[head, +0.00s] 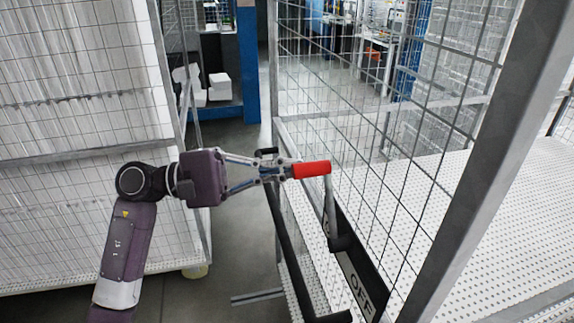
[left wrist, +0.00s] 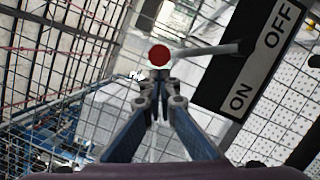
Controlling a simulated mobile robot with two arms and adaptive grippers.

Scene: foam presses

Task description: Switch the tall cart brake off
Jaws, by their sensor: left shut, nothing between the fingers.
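The tall cart (head: 490,150) is a grey wire-mesh cage with a white perforated floor, filling the right of the head view. Its brake lever (head: 331,205) is a grey rod with a red grip (head: 312,170), standing up beside a black-and-white label plate (head: 362,283) reading OFF. In the left wrist view, the plate (left wrist: 233,75) reads ON and OFF, and the red grip (left wrist: 159,55) shows end-on just beyond my fingertips. My left gripper (head: 288,171) is shut and empty, its tips at the grip's left end; I cannot tell whether they touch. My right gripper is not in view.
Another mesh cage with white panels (head: 75,130) stands at the left. A black bar (head: 285,245) runs along the tall cart's near side, below my gripper. Grey floor (head: 235,245) is open between the cages. A blue post (head: 248,65) and white blocks are behind.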

